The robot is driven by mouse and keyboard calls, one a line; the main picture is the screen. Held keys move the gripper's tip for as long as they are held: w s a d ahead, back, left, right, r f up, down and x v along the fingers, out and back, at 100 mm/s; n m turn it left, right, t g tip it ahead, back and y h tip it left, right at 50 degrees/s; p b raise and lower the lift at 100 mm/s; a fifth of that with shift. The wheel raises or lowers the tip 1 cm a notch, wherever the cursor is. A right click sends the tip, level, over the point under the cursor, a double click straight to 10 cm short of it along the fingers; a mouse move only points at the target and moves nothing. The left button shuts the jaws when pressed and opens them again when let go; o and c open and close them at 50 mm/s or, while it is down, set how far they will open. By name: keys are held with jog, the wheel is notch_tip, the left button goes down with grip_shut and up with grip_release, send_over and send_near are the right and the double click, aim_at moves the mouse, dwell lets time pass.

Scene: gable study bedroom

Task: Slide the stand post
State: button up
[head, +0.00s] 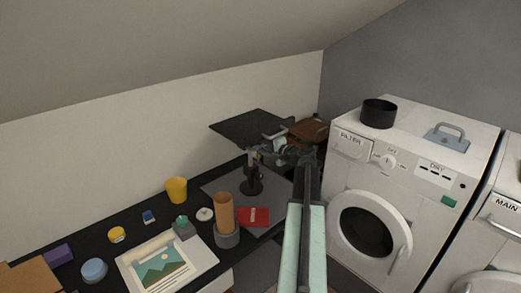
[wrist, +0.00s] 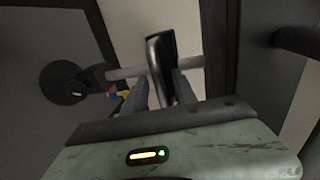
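The stand has a round black base (head: 253,186) on a grey mat on the desk, with a short post above it and a wide dark panel (head: 250,128) over it. In the wrist view the round black part (wrist: 64,83) is at the left, and a pale grey bar (wrist: 127,73) runs right from near it. My gripper (head: 280,152) is at the stand's right side, just below the panel. In the wrist view my gripper (wrist: 161,80) has a finger on each side of a black upright piece with a shiny edge (wrist: 161,55). Whether the fingers press on it is unclear.
On the desk are a brown cylinder (head: 225,211) in a grey holder, a red box (head: 254,216), a yellow cup (head: 176,190) and a picture sheet (head: 162,268). A white washer (head: 378,185) with a black pot (head: 379,114) stands right of my arm. The sloped ceiling is overhead.

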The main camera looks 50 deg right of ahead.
grip_shut()
dwell(1.4)
